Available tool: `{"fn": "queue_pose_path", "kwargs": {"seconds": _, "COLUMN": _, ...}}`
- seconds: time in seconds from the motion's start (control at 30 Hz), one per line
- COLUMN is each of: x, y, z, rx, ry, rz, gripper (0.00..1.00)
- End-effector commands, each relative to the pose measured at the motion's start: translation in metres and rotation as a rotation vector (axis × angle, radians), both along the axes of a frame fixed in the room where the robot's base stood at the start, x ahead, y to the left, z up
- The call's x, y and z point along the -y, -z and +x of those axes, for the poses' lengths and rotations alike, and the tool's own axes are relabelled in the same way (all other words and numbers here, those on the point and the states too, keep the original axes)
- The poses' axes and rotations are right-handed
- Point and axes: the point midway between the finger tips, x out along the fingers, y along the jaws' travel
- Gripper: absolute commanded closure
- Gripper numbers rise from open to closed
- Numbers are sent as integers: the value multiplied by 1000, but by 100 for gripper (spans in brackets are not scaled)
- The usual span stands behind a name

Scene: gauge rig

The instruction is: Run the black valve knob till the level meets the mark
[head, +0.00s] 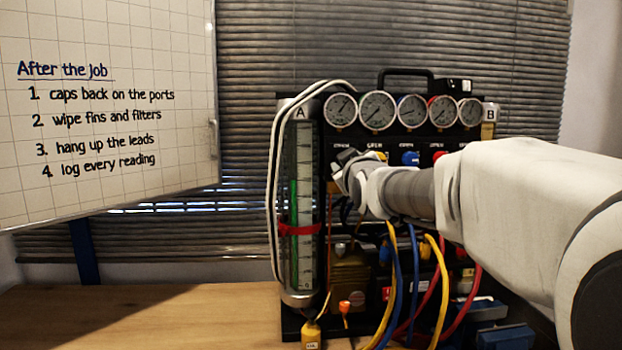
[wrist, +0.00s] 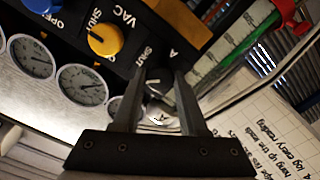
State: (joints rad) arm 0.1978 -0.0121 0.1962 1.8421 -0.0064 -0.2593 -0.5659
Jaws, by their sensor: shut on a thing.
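The black valve knob (wrist: 155,77) sits between my fingertips in the wrist view, beside a SHUT label. My gripper (wrist: 160,82) is shut on it. In the head view my gripper (head: 346,168) is at the panel under the left gauges and hides the knob. The level tube (head: 305,160) stands upright at the rig's left side, under the letter A. Its green column (head: 294,205) reaches above the red mark band (head: 300,229). The green column (wrist: 235,50) and red band (wrist: 288,12) also show in the wrist view.
Several round gauges (head: 376,110) line the rig's top. A yellow knob (wrist: 103,40) is close beside my gripper; a blue knob (head: 410,158) is further right. White tubing (head: 273,170) loops around the level tube. Coloured hoses (head: 440,285) hang below my arm. The table's left (head: 140,310) is clear.

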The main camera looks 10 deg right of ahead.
Motion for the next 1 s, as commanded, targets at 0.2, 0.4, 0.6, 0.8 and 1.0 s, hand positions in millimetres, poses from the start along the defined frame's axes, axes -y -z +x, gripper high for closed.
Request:
{"fn": "queue_pose_path", "kwargs": {"seconds": 0.2, "x": 0, "y": 4, "z": 0, "rx": 4, "ry": 0, "rz": -204, "gripper": 100}}
{"fn": "queue_pose_path", "kwargs": {"seconds": 0.4, "x": 0, "y": 4, "z": 0, "rx": 4, "ry": 0, "rz": -394, "gripper": 100}}
{"fn": "queue_pose_path", "kwargs": {"seconds": 0.6, "x": 0, "y": 3, "z": 0, "rx": 3, "ry": 1, "rz": -568, "gripper": 100}}
{"fn": "queue_pose_path", "kwargs": {"seconds": 0.8, "x": 1, "y": 2, "z": 0, "rx": 3, "ry": 2, "rz": -707, "gripper": 100}}
{"fn": "queue_pose_path", "kwargs": {"seconds": 1.0, "x": 0, "y": 1, "z": 0, "rx": 2, "ry": 1, "rz": -799, "gripper": 100}}
